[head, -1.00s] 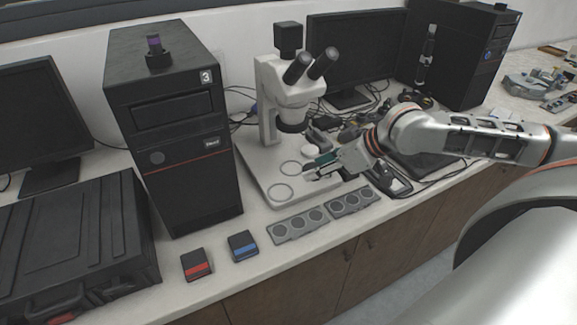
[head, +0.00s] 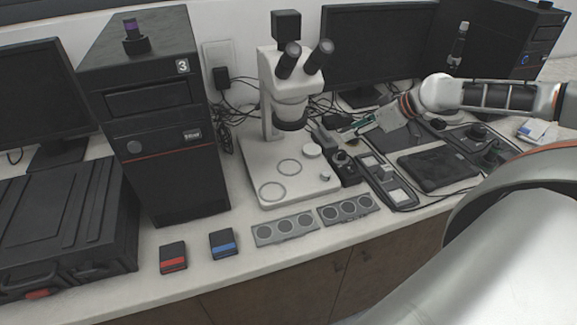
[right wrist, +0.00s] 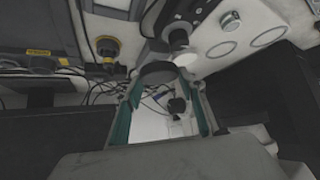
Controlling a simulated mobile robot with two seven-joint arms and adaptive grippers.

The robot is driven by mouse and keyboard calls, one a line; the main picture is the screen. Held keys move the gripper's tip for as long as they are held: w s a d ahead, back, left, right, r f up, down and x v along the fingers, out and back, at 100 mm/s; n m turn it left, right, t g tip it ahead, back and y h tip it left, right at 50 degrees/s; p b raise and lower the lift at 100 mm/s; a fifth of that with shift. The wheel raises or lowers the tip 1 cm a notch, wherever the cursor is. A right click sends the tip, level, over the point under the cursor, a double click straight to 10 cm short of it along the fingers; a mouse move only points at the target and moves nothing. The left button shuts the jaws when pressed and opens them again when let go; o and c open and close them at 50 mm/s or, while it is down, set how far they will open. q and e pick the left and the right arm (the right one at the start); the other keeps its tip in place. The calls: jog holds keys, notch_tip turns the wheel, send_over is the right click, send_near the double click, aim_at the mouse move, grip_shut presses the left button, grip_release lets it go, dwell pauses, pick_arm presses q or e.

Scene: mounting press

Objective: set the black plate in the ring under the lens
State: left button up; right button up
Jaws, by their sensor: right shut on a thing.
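The microscope (head: 284,75) stands on a pale base (head: 250,165) with its dark lens (head: 291,122) above it. One ring (head: 289,167) is marked on the base below the lens, and another ring (head: 272,190) lies nearer the front. A white disc (head: 312,150) is on the base beside the first ring. My right gripper (head: 350,128) is right of the lens, clear of the rings. In the right wrist view its teal fingers are shut on a dark round piece, the black plate (right wrist: 155,72). The plate is hard to make out in the head view. My left gripper is out of view.
Grey trays with round wells (head: 285,230) lie before the base. A red-marked box (head: 173,258) and blue-marked box (head: 223,243) are near the front edge. A black computer tower (head: 160,130) stands left; cables and tools crowd the right. The base's front is open.

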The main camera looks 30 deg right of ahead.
jog(key=shift+w+d, duration=0.1)
jog(key=shift+d, duration=0.25)
jog(key=shift+w+a, duration=0.1)
jog(key=shift+a, duration=0.1)
jog(key=w+a, duration=0.1)
jog(key=a, duration=0.5)
jog(key=w+a+f+p, duration=0.1)
jog(key=w+a, duration=0.1)
jog(key=a, duration=0.4)
jog(key=w+a, duration=0.1)
jog(key=a, duration=0.5)
jog(key=shift+w+a+f, duration=0.2)
jog(key=shift+a, duration=0.1)
jog(key=shift+d+f, duration=0.1)
jog(key=shift+f, duration=0.45)
notch_tip(320, 180, down, 4)
jog(key=shift+r, duration=0.1)
jog(key=shift+a+f, duration=0.25)
jog(key=shift+f, duration=0.05)
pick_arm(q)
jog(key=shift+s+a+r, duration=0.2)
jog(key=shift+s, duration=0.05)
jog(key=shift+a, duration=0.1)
